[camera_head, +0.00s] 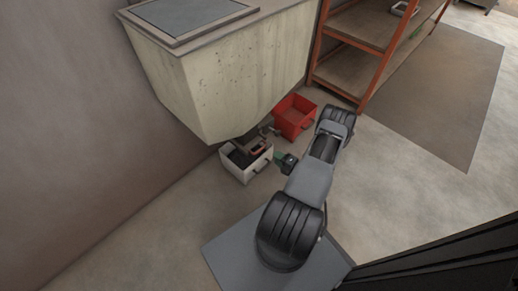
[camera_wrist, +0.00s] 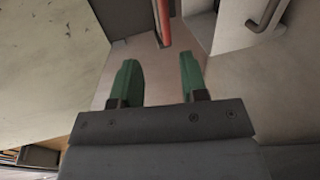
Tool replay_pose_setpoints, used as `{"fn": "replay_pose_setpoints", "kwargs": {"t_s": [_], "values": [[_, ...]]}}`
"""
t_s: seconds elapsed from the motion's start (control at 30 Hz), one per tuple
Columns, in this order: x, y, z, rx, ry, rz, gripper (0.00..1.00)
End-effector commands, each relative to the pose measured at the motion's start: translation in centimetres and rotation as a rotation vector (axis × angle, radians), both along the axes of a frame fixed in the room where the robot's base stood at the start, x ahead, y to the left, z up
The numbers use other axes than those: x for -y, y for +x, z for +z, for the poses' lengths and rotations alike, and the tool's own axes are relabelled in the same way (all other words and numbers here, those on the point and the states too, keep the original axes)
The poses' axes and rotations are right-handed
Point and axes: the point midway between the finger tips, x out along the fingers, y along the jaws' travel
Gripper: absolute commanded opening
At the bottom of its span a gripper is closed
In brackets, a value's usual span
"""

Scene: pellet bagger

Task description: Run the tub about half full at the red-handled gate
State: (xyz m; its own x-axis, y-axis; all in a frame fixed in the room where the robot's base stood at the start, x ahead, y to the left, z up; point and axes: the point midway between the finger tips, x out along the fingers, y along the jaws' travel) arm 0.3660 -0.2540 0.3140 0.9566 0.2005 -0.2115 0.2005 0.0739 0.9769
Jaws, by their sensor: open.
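A pale tub (camera_head: 257,170) with a dark side handle sits on the floor under the hopper's outlet; its inside looks dark, and I cannot tell the fill level. The gate's red handle (camera_wrist: 162,22) shows at the top of the wrist view, ahead of my fingers and roughly midway between them. My gripper (camera_head: 279,156), with green fingers, is at the tub's right side in the head view. In the wrist view my gripper (camera_wrist: 159,76) is open with nothing between the fingers. The tub (camera_wrist: 207,28) and its handle also show at upper right there.
The large cream hopper (camera_head: 245,75) with a grey lid stands against the wall. A red crate (camera_head: 296,118) sits on the floor just behind the tub. An orange-framed shelf (camera_head: 355,60) stands beyond. Floor right of my arm is clear.

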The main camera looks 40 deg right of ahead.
Motion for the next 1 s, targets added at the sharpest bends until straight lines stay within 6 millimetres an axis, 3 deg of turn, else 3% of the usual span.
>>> {"fn": "replay_pose_setpoints", "kwargs": {"t_s": [0.17, 0.7, 1.0], "values": [[0.0, 1.4, -1.3, -0.003, 0.029, -0.034, 0.4], [-1.8, 10.6, -3.2, -0.004, 0.026, -0.032, 0.4], [-2.1, 12.7, -3.5, -0.004, 0.026, -0.033, 0.4]]}}
